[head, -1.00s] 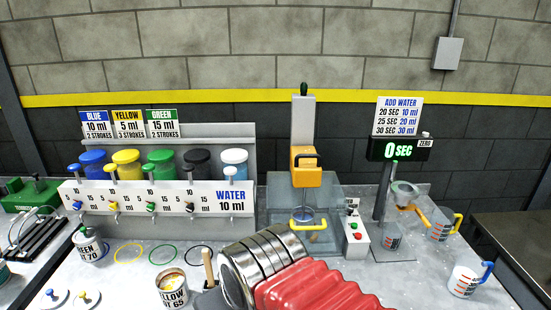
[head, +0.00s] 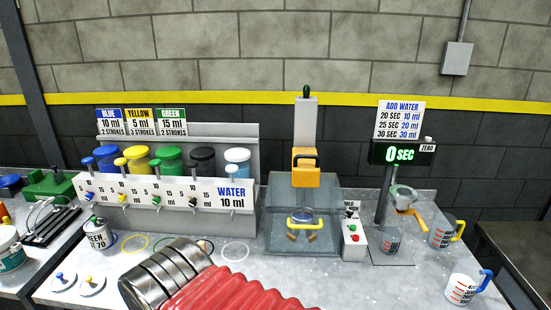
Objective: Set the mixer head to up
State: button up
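The mixer stands at the middle back of the bench in the head view. Its orange head (head: 306,166), with a dark handle, is on the grey post (head: 306,120), clear of the base below. A yellow curved handle (head: 302,223) sits low in front, over the mixer's grey base (head: 290,243), near a clear guard. No vessel can be made out clearly under the head. My arm's ribbed metal and red sections cross the bottom of the view. My gripper is not in view, so its state and any load are hidden.
Left of the mixer is a dispenser rack (head: 170,203) with coloured lids. A small control box (head: 354,238) stands right of the mixer. Farther right are a timer display (head: 402,152) and measuring jugs (head: 464,290).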

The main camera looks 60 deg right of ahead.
aim_at(305, 161)
jog(key=u, duration=0.4)
jog(key=k, duration=2)
jog(key=z, duration=0.55)
jog(key=i, duration=1)
jog(key=z, duration=0.05)
